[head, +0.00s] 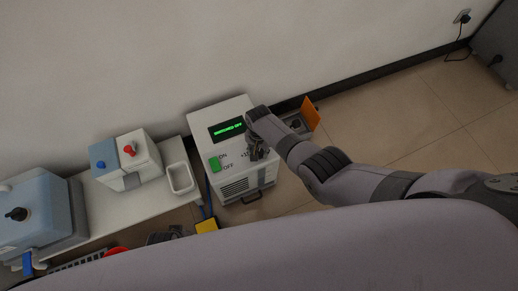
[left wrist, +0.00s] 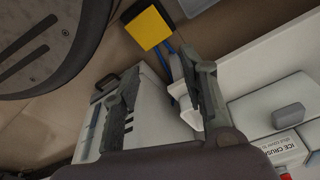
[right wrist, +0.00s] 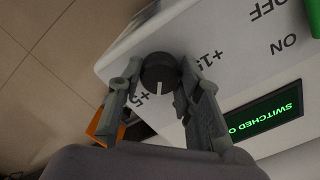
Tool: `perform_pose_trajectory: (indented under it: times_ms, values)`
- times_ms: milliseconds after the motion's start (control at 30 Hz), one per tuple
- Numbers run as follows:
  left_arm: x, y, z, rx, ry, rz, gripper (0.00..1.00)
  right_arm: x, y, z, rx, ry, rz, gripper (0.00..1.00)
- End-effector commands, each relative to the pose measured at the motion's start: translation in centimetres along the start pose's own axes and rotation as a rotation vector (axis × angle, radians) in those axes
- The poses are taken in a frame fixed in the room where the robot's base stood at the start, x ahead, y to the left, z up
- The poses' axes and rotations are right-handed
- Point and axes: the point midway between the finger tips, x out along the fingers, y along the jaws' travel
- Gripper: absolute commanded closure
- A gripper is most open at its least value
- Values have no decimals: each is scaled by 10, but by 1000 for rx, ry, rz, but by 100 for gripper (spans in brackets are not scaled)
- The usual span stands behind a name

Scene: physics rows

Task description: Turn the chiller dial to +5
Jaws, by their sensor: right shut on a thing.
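The chiller (head: 225,175) is a white box with a lit green display (head: 228,129) that seems to read SWITCHED OFF, and a green switch (head: 214,164) beside ON and OFF labels. Its dark round dial (right wrist: 158,72) has a white pointer line towards the bottom of the right wrist view. The +5 label (right wrist: 138,98) is at lower left of the dial, +15 at upper right. My right gripper (right wrist: 158,76) is shut on the dial, one finger each side; it hides the dial in the head view (head: 258,150). My left gripper (left wrist: 168,68) is open and empty.
A bench (head: 160,205) left of the chiller bears a blue-and-white box with a red knob (head: 130,150), a white tray (head: 180,164) and a grey-blue machine (head: 38,215). An orange panel (head: 310,113) stands right of the chiller.

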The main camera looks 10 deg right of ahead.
Motion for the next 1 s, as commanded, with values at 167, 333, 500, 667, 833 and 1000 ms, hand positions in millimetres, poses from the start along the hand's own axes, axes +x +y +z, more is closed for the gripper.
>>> perform_pose_trajectory:
  times_ms: [167, 333, 500, 667, 833, 1000]
  values:
    - [6, 1, 6, 1, -5, 1, 60, -2, -2, 0, 145, 0, -4, 95]
    - [11, 1, 11, 2, -10, 1, 60, -1, -2, 0, 255, 0, -3, 95]
    - [13, 1, 13, 2, -8, 1, 60, -1, -1, -1, 331, 2, -4, 95]
    - [14, 0, 15, 3, -11, 1, 60, -1, -1, -1, 372, 2, -4, 95]
    - [15, 0, 16, 3, -14, 0, 60, -1, -1, -1, 389, 3, -4, 95]
    - [15, 0, 16, 3, -14, 1, 60, -1, -1, -2, 391, 3, -3, 95]
